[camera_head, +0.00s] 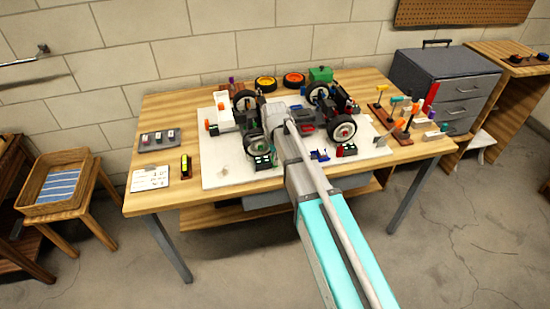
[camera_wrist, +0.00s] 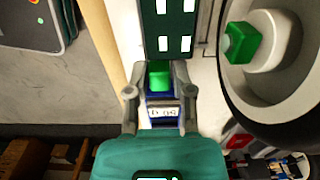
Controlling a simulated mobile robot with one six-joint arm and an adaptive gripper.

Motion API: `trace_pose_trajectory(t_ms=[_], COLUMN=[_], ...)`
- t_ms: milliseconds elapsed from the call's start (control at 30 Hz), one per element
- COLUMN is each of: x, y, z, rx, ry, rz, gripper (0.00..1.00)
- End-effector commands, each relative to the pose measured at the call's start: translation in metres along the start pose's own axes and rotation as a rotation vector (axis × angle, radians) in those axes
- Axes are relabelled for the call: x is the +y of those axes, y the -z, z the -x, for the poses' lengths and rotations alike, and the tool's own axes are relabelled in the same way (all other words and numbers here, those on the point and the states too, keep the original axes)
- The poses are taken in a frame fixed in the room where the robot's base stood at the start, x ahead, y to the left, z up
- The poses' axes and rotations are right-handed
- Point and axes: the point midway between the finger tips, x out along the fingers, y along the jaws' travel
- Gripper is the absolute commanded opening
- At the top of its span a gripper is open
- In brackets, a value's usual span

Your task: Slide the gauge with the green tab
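The green tab (camera_wrist: 160,77) is in the wrist view between the two fingertips of my gripper (camera_wrist: 160,72). The fingers lie close along both of its sides and appear shut on it. Just below the tab, between the fingers, is a blue block with a small white label (camera_wrist: 163,112), whose text is too blurred to read. A dark green panel with white squares (camera_wrist: 166,25) lies directly beyond the fingertips. In the head view my arm hides the fingertips and the tab.
A large black-tyred wheel with a green hub nut (camera_wrist: 241,42) stands close right of my fingers. In the head view, the car's wheels (camera_head: 342,129) and parts crowd a white board (camera_head: 216,172) on the wooden table. A grey drawer cabinet (camera_head: 446,82) stands at the right.

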Motion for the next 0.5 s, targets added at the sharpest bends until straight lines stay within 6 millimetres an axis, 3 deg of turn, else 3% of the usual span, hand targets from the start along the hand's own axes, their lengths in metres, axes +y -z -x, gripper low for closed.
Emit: trace_pose_trajectory(t_ms=[33,100,367,500], x=[0.0,0.0,-0.001,-0.015], y=[0.0,0.0,0.0,0.0], z=[0.0,0.0,0.0,0.0], rx=[0.0,0.0,0.0,0.0], ry=[0.0,0.0,0.0,0.0], rz=[0.0,0.0,0.0,0.0], gripper=[0.12,0.0,0.0,0.0])
